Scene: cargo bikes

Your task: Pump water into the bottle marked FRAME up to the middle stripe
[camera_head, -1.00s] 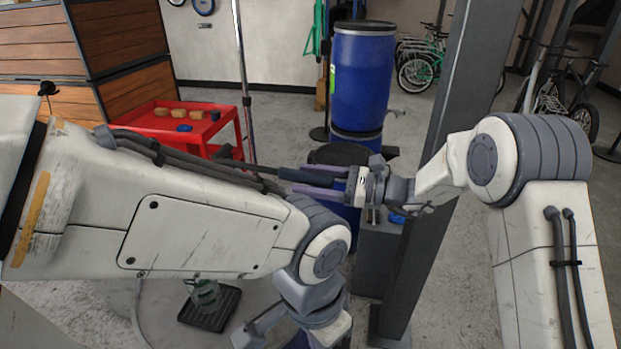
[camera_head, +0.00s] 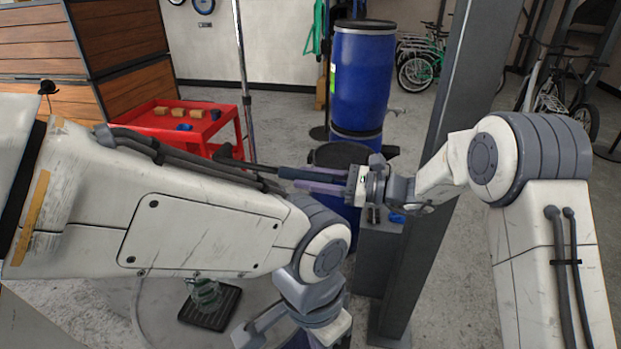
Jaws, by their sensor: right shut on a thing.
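A greenish clear bottle (camera_head: 205,294) stands on a black square pad (camera_head: 213,314) at the lower left, partly hidden behind my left arm. Its marking, stripes and water level cannot be made out. My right gripper (camera_head: 308,182) is shut on the dark blue grip of a long, thin lever (camera_head: 262,168), which runs left behind my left arm. The rest of the pump is hidden. My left gripper (camera_head: 258,330) hangs low at the bottom, to the right of the bottle and apart from it. Its jaws are partly cut off by the picture's edge.
Blue barrels (camera_head: 361,80) stand behind the lever. A grey post (camera_head: 437,150) rises close beside my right arm. A red cart (camera_head: 190,125) with small blocks stands at the left, before wooden crates (camera_head: 120,60). Bikes (camera_head: 420,65) are far back.

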